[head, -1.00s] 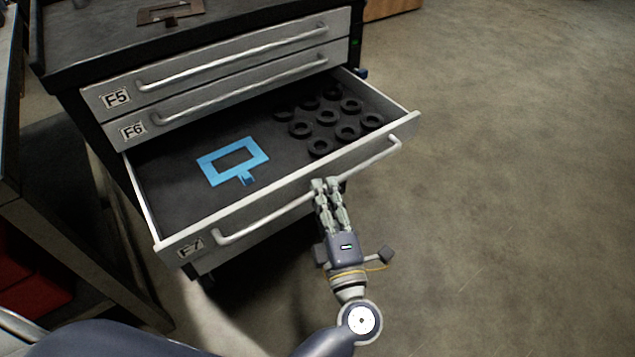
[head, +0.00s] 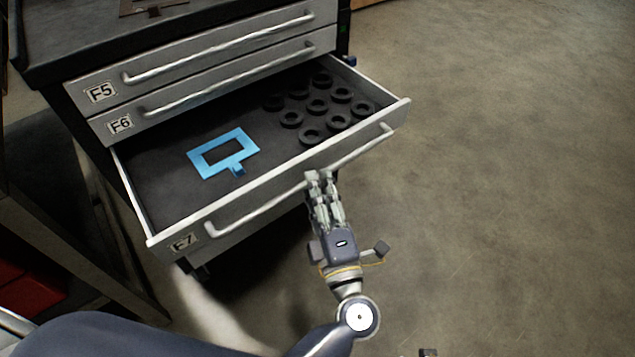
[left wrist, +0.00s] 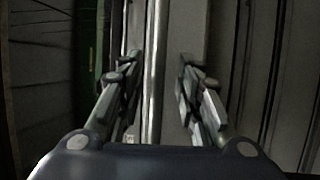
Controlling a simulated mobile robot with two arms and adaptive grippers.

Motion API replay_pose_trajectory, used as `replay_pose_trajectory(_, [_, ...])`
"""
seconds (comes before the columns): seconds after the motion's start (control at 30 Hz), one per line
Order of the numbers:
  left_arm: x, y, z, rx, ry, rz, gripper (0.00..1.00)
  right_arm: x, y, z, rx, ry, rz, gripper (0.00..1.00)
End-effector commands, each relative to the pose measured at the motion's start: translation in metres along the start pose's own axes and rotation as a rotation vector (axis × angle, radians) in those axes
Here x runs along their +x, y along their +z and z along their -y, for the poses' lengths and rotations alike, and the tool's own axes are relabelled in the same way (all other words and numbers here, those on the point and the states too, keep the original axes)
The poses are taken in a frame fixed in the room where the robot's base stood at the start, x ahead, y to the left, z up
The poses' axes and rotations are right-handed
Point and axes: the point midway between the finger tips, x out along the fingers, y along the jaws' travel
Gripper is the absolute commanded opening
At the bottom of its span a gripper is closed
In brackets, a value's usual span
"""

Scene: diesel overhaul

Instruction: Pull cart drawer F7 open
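Cart drawer F7 (head: 165,205) is pulled well out of the cart, below drawers F5 and F6, and its inside shows. Its long bar handle (head: 250,206) runs along the front face. My left gripper (head: 320,176) is at the middle of this handle, and its fingers hide part of the bar. In the left wrist view the handle (left wrist: 156,75) runs between the two fingers (left wrist: 158,62), which stand apart with a gap beside the bar; the gripper is open around it. My right gripper cannot be made out.
A blue frame-shaped piece (head: 240,143) and several black rings (head: 291,119) lie in the drawer. Drawers F5 (head: 195,62) and F6 (head: 220,90) are shut. Red bins (head: 25,295) stand under a bench at lower left. The floor (head: 500,170) to the right is clear.

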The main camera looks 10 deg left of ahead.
Motion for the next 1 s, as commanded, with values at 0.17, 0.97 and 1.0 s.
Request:
replay_pose_trajectory(0.17, [-0.033,0.0,0.001,0.0,-0.005,0.002,0.32,0.0,0.0,0.0,0.0,0.0,-0.001,0.4])
replay_pose_trajectory(0.97, [-0.061,0.0,0.0,0.0,-0.001,0.001,0.32,0.0,-0.001,0.0,0.0,0.0,-0.003,0.4])
replay_pose_trajectory(1.0, [-0.061,0.001,0.0,0.002,0.0,0.003,0.32,0.0,-0.001,0.0,0.0,0.0,-0.002,0.4])
